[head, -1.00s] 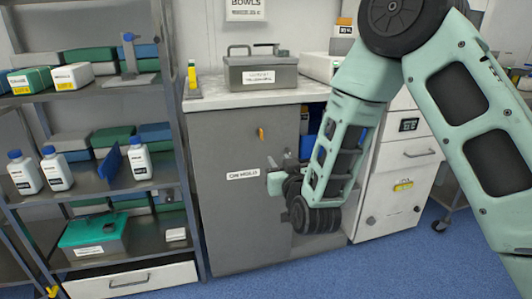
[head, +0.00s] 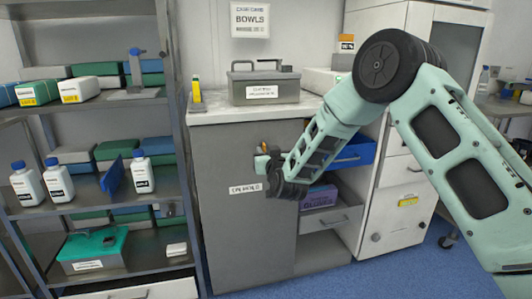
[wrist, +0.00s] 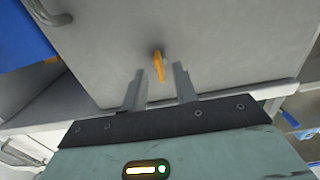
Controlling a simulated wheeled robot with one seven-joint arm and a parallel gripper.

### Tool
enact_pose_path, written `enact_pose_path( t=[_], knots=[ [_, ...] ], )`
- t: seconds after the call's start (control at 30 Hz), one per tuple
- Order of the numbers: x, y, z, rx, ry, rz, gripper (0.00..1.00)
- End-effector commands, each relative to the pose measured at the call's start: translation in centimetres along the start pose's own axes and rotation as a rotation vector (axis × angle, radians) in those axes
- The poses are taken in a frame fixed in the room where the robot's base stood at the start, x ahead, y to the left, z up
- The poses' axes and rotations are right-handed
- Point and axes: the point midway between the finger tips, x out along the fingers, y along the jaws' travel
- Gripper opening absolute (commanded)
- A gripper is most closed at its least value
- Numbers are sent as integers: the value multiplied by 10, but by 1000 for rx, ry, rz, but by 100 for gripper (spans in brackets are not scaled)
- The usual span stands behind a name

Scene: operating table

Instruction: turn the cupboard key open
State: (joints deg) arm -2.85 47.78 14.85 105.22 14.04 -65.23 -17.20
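The orange cupboard key (wrist: 158,66) sits in the grey cupboard door (wrist: 215,45), pointing roughly down in the wrist view. My gripper (wrist: 159,72) is open, with one finger on each side of the key. I cannot tell whether either finger touches it. In the head view, my gripper (head: 264,160) is at the front of the cupboard door (head: 230,235), above its white label. Only a small part of the key (head: 264,146) shows there, as my gripper covers the rest. The door is closed.
A grey metal box (head: 265,85) and a yellow-capped item (head: 196,93) stand on the cupboard top. A shelf rack (head: 181,140) with bottles and boxes stands close on the left.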

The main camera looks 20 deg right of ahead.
Motion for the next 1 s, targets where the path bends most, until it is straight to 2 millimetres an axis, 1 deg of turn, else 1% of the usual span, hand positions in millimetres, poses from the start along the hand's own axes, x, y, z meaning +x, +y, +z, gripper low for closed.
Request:
enact_pose_path(
  t=[0.03, 0.13, 0.43, 0.53, 0.57, 0.83, 1.0],
  knots=[
    [4, 0, 0, 1, 1, 1, 29],
    [9, 0, 1, 1, -1, 0, 29],
    [11, 0, 0, 0, 0, 0, 29],
    [10, 0, 0, 0, 0, 0, 1],
    [10, 0, 0, 0, 0, 0, 0],
    [10, 0, 0, 8, 0, 0, 0],
    [10, 0, 1, 54, 0, 0, 0]
  ],
)
